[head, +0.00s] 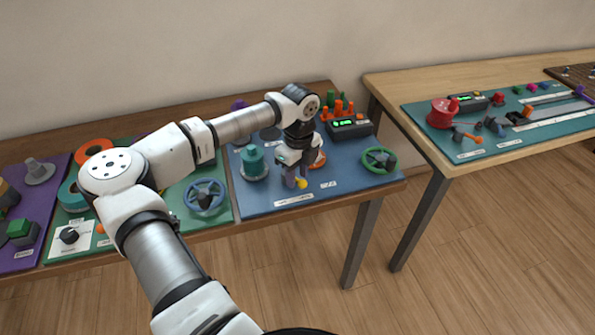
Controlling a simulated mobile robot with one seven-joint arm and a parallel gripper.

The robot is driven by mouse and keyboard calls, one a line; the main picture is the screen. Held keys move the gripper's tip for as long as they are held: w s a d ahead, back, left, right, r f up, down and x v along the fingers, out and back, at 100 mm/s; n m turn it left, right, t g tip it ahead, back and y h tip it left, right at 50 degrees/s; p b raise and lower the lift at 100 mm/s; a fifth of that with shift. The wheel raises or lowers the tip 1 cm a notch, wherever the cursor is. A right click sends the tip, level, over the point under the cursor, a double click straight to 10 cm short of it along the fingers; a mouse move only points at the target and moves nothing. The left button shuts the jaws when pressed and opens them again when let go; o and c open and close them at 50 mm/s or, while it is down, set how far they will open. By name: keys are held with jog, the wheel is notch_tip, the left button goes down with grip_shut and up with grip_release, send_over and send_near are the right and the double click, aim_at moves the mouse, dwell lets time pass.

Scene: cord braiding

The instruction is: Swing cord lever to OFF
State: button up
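A small lever with a yellow knob (302,183) is near the front edge of the blue mat (258,204). My gripper (292,182) points down right at this lever, and its fingers hide most of the lever's body. The yellow knob shows just to the right of the fingertips. I cannot tell whether the fingers touch the lever or how far apart they are. White label strips (294,200) lie in front of the lever, too small to read, so the lever's marked position is not readable.
A teal spool (253,160) stands left of my gripper, and a green handwheel (380,160) is to the right. A black box with a green display (350,127) is behind. A blue handwheel (205,197) is on the green mat. A second table (385,90) stands right, across a gap.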

jog(key=shift+f, duration=0.4)
jog(key=shift+c, duration=0.4)
grip_shut()
